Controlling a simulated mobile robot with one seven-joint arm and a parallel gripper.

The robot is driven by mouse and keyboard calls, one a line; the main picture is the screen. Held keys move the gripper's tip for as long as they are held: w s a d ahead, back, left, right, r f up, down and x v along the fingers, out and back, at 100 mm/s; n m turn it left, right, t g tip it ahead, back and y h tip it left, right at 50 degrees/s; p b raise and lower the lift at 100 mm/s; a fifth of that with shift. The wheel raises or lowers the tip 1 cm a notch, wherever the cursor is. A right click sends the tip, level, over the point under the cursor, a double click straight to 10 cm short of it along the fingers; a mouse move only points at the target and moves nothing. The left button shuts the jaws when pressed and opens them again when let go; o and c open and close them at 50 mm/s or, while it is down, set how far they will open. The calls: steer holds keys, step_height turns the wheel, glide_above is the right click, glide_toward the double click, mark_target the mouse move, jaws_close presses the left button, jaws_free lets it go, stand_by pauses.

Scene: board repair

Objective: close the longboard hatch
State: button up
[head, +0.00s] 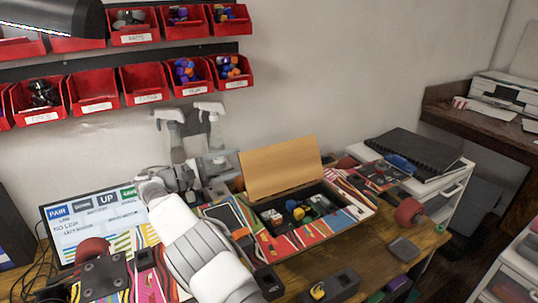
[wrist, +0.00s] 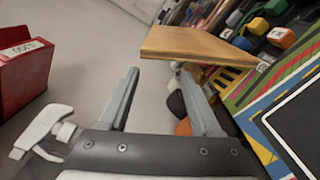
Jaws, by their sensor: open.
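The longboard (head: 345,218) lies on the workbench with a bright striped deck and red wheels. Its hatch, a light wooden panel (head: 280,168), stands raised and leans back at the rear edge of the open compartment (head: 305,210). Several small coloured parts lie in the compartment. My gripper (head: 222,165) is open, to the left of the hatch at about its height. In the wrist view the hatch (wrist: 195,45) lies just beyond my two spread fingertips (wrist: 158,72). Nothing is between the fingers, and I cannot tell whether they touch the panel.
White spray bottles (head: 210,112) stand behind my gripper by the wall. Red bins (head: 143,83) hang above. A phone-like dark device (head: 225,216) lies on the board left of the compartment. A monitor (head: 90,235) stands at left. A dark holder (head: 335,287) sits in front.

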mark_target(269, 153)
steer(key=b+x, duration=0.1)
steer(key=x, duration=1)
steer(key=shift+w+d, duration=0.2)
steer(key=shift+c, duration=0.2)
jaws_close()
stand_by(0.8)
